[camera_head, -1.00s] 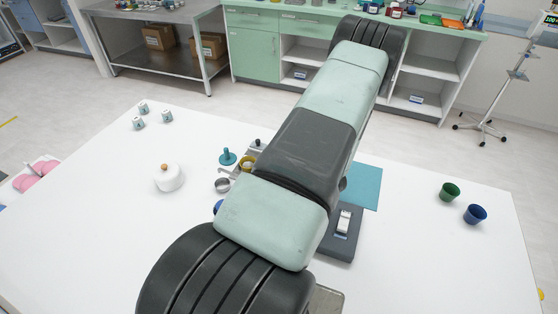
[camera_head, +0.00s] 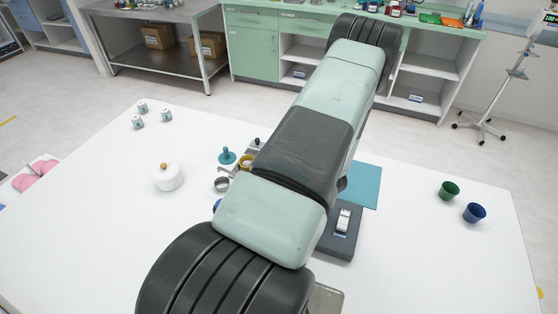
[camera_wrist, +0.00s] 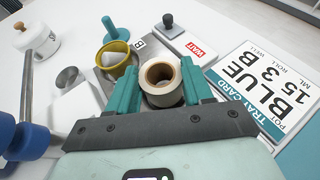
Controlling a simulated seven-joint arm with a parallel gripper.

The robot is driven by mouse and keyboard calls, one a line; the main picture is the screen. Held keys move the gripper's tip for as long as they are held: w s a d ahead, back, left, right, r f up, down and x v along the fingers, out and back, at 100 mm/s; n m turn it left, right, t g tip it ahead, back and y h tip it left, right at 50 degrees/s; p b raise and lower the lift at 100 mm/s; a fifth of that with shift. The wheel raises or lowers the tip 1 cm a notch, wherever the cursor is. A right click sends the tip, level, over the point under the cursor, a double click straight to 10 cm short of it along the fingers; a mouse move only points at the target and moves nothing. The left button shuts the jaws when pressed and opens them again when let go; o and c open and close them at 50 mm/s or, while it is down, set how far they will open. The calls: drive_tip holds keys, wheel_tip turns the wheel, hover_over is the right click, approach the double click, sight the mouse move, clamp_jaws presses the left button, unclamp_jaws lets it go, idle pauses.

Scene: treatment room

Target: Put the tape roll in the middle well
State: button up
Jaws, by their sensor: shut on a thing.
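In the wrist view my gripper (camera_wrist: 160,82) has its two teal fingers shut on the tape roll (camera_wrist: 163,98). The roll is pale tan and is held upright, its hole facing up. Behind it is a grey metal tray (camera_wrist: 104,86) with a label B (camera_wrist: 139,44) at its far edge. In the head view my arm hides the gripper and the roll.
A card (camera_wrist: 265,85) reading BLUE, 15 ML, 3 ROLL and WELL B lies to the right. Nearby are a WAIT block (camera_wrist: 195,48), a teal handled piece (camera_head: 227,156) and a white lidded pot (camera_head: 168,178). Green (camera_head: 449,190) and blue (camera_head: 474,213) cups stand far right.

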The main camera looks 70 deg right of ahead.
drive_tip(key=shift+f, duration=0.55)
drive_tip(key=o, duration=0.7)
drive_tip(key=shift+o, duration=0.2)
drive_tip(key=shift+v, duration=5.55)
drive_tip(key=shift+d, duration=0.1)
